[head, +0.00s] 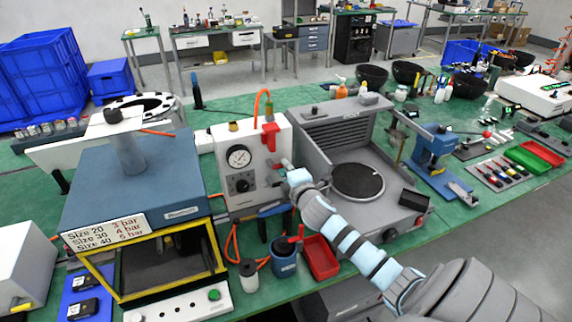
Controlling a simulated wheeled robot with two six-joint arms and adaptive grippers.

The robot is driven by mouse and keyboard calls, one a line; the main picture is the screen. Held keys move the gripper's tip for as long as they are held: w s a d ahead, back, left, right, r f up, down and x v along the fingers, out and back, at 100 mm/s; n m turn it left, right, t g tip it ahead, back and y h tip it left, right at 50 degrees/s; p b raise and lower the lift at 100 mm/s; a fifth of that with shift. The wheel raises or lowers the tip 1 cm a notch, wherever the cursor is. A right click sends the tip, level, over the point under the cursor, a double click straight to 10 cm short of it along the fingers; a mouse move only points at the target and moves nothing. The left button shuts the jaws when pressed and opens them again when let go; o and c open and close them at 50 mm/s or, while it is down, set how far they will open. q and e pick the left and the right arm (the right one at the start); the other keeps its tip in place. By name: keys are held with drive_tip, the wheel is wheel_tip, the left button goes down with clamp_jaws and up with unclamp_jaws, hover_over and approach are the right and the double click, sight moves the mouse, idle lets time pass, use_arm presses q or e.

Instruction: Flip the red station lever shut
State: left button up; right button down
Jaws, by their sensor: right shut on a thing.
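The red station lever (269,137) stands upright on the front of a pale grey panel (219,160), right of its round gauge (239,157), with an orange hose above it. My right arm comes in from the lower right, and my right gripper (284,165) is at the panel's right side, just below the upright red part. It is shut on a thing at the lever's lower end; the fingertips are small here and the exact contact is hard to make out. My left gripper is not in view.
A blue press with a yellow frame (216,247) stands left of the panel. A grey machine with a round dark plate (358,181) stands close on the right. A blue cup (284,262) and a red tray (320,257) sit below my right gripper.

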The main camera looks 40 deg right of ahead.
drive_tip(key=shift+f+m, duration=0.2)
drive_tip(key=shift+m, duration=0.2)
drive_tip(key=c, duration=1.6)
unclamp_jaws()
drive_tip(key=shift+c, duration=0.2)
drive_tip(key=v, duration=1.2)
drive_tip(key=shift+d, duration=0.2)
drive_tip(key=shift+s, duration=0.15)
